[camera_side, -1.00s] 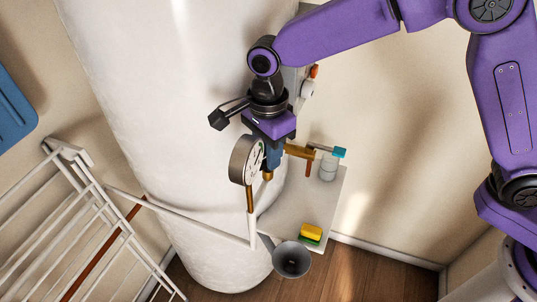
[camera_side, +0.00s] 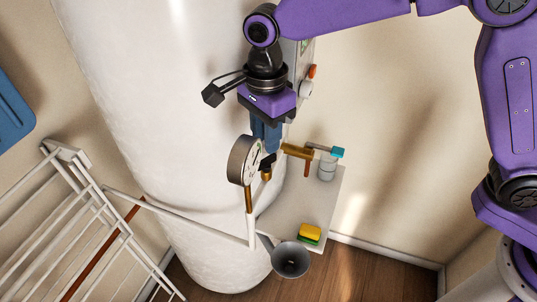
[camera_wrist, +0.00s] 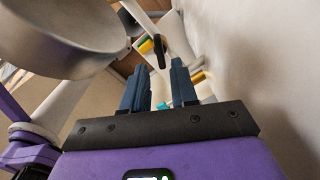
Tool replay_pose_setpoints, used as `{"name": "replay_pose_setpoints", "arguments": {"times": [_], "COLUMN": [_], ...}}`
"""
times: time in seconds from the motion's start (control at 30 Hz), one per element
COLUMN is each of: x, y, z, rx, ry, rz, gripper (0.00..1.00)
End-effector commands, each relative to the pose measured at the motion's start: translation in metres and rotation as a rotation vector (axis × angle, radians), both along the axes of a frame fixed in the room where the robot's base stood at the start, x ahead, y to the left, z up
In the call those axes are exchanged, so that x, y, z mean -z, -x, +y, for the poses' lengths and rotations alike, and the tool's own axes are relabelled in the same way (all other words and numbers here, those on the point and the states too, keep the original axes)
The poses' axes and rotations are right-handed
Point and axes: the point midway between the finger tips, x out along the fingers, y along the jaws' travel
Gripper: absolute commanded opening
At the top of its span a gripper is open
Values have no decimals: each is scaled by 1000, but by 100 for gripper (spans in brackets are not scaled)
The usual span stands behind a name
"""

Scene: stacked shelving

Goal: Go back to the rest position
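My gripper (camera_side: 266,143) points down beside the white tank, just above a small black handle (camera_side: 268,161) on the brass fitting behind the gauge. In the wrist view my gripper's (camera_wrist: 157,78) two blue fingers stand apart with a gap between them. The black handle (camera_wrist: 159,52) shows beyond the fingertips in line with that gap, and nothing is held. The round pressure gauge (camera_side: 244,160) is close to the left of the fingers; its grey case (camera_wrist: 60,35) fills the upper left of the wrist view.
The white tank (camera_side: 165,120) stands directly behind my gripper. A white rack (camera_side: 70,215) stands left. Open space lies right, before the wall.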

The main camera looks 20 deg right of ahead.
Motion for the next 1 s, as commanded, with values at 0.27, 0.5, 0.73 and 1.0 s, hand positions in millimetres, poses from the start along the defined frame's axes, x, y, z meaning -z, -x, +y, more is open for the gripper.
{"name": "replay_pose_setpoints", "arguments": {"times": [0.27,0.5,0.73,1.0], "x": [0,-8,-16,-17], "y": [0,19,58,112], "z": [-1,-31,-85,-156], "rx": [-8,-267,-721,-1257], "ry": [0,-3,-6,-7], "rz": [0,-3,-9,-18], "gripper": [28,28,28,28]}}
